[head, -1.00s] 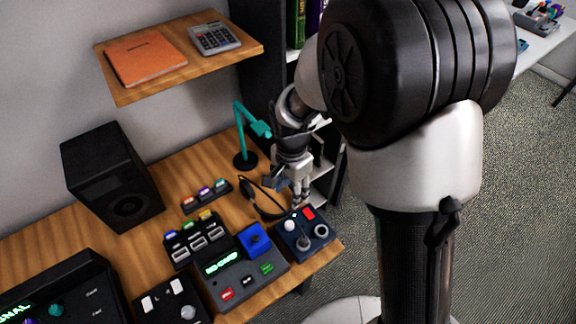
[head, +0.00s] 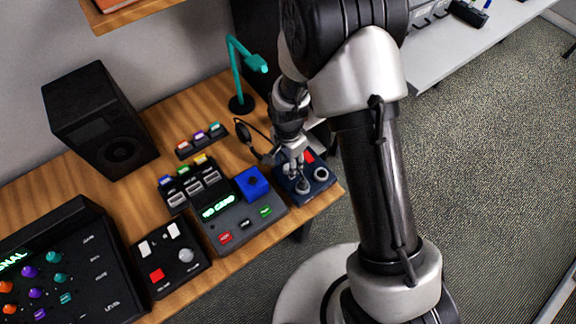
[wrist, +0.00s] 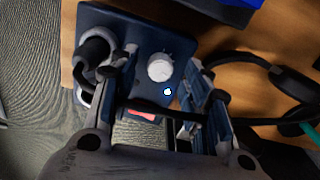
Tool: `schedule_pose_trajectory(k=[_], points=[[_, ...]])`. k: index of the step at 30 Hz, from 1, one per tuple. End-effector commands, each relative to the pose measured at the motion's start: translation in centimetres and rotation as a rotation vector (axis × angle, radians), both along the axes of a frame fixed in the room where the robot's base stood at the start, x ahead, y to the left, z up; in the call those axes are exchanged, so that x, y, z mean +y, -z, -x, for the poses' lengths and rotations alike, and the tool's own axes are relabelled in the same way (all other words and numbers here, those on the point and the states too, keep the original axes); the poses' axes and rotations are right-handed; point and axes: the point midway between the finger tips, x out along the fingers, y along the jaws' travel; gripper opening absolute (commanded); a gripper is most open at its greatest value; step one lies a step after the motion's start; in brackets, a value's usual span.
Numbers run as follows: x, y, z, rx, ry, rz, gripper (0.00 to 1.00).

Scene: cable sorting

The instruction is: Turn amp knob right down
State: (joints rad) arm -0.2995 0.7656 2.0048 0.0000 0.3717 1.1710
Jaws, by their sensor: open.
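A dark blue box (head: 318,187) sits at the right end of the wooden desk. I take it for the amp, but I can read no label. In the wrist view the blue box (wrist: 110,22) shows a round white knob (wrist: 160,67), a red patch (wrist: 141,115) and a small bright light (wrist: 167,91). My gripper (head: 292,168) is low over the box in the head view and hides the knob there. In the wrist view my gripper (wrist: 163,72) is open, with one finger on each side of the knob. I cannot tell whether either finger touches it.
Headphones (wrist: 290,82) lie on the desk beside the box. A grey console (head: 232,228) with a blue block (head: 251,183) stands left of it. A teal lamp (head: 236,75) and a black speaker (head: 100,120) stand further back. The desk's front edge is close to the box.

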Motion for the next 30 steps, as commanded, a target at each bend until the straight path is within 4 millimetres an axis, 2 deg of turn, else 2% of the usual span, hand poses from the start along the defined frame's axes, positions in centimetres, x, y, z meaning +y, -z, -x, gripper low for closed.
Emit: schedule_pose_trajectory(k=[4,13,30], points=[[-0.01,1.13,0.01,0.001,0.000,0.001,0.44],[0.01,1.23,-0.02,-0.001,0.000,-0.001,0.44],[0.01,1.22,-0.02,0.000,0.000,0.000,0.07]])
